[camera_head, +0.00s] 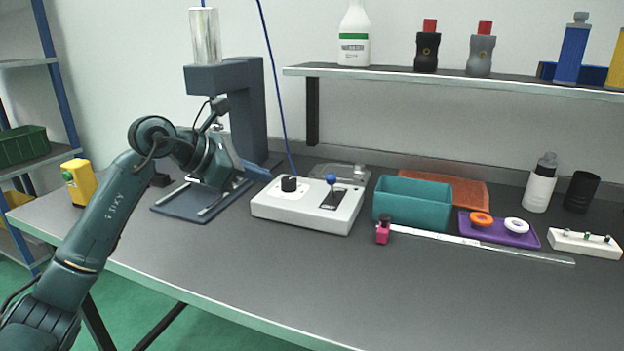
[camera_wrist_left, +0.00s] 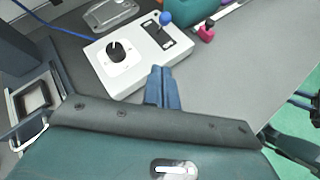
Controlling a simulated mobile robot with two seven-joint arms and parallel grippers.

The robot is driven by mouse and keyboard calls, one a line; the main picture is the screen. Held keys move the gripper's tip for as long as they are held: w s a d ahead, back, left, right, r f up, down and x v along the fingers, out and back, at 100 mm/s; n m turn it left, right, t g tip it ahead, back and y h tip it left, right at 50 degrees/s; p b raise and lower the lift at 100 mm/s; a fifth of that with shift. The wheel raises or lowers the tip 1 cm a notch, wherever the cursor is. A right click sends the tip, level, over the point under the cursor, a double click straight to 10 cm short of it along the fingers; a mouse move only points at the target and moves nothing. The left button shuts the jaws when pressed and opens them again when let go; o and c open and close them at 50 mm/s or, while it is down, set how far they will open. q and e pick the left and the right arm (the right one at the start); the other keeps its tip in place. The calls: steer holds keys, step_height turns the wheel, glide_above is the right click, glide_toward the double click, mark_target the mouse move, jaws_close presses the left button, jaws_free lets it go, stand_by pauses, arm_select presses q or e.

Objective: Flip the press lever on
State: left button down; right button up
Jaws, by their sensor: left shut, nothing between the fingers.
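The white control box (camera_head: 308,210) stands on the table, with a black round knob (camera_head: 289,184) on its left. A lever with a blue ball top (camera_head: 331,178) rises from a dark plate on its right. The box (camera_wrist_left: 90,75), knob (camera_wrist_left: 115,50) and blue ball (camera_wrist_left: 166,18) also show in the left wrist view. My left gripper (camera_head: 264,174) is by the left end of the box, beside the press, apart from the lever. Its blue fingers (camera_wrist_left: 160,72) are together and empty.
The blue-grey press (camera_head: 262,110) stands behind my left wrist. A teal bin (camera_head: 412,203), a pink-and-black object (camera_head: 383,230) and a long metal ruler (camera_head: 480,243) lie right of the box. The table front is clear. A shelf (camera_head: 450,80) hangs above.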

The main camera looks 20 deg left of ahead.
mark_target(331, 185)
arm_select(q)
steer(key=x, duration=0.3)
steer(key=r+x, duration=0.1)
steer(key=x, duration=0.3)
steer(key=d+x, duration=0.1)
steer(key=x, duration=0.2)
steer(key=shift+w+d+p, duration=0.2)
steer(key=shift+w+p, duration=0.15)
steer(key=shift+w, duration=0.15)
steer(key=shift+w+d+r, duration=0.15)
steer(key=shift+w+d, duration=0.3)
steer(key=shift+d, duration=0.05)
steer(key=shift+w, duration=0.1)
arm_select(e)
steer(key=shift+w+a+f+g, duration=0.15)
steer(key=shift+a+f+g, duration=0.05)
steer(key=shift+f+g, duration=0.1)
arm_select(q)
steer(key=shift+r, duration=0.1)
arm_select(e)
steer(key=shift+r, duration=0.2)
